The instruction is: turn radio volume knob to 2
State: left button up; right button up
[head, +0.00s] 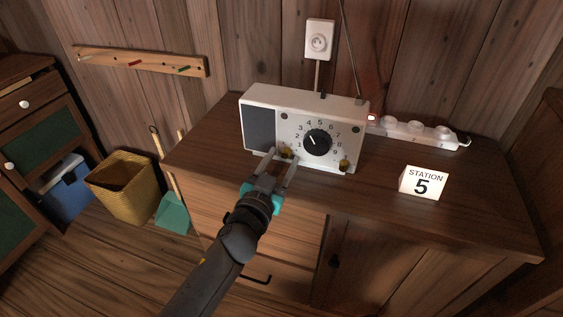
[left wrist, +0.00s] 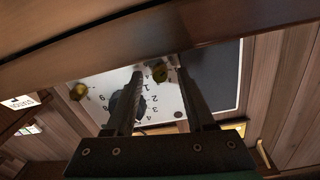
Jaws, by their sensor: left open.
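The white radio (head: 285,98) stands on the wooden cabinet, with a dark speaker panel at its left. Its round black dial (head: 317,143) is ringed by numbers; its pale mark points up-left, the exact number unclear. Small brass knobs sit at the lower left (head: 287,151) and lower right (head: 344,165) of the front. My left gripper (head: 283,155) is open at the lower-left knob. In the left wrist view this knob (left wrist: 160,72) shows between the open fingers; contact cannot be told. There a finger partly hides the dial (left wrist: 122,106). My right gripper is not in view.
A "STATION 5" card (head: 423,184) stands on the cabinet top (head: 460,215) at the right. A white power strip (head: 415,131) lies behind it, and a wall socket (head: 319,40) is above the radio. A yellow basket (head: 122,185) and teal dustpan (head: 173,213) are on the floor at left.

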pick_arm(q)
jog(key=shift+c, duration=0.4)
grip_shut()
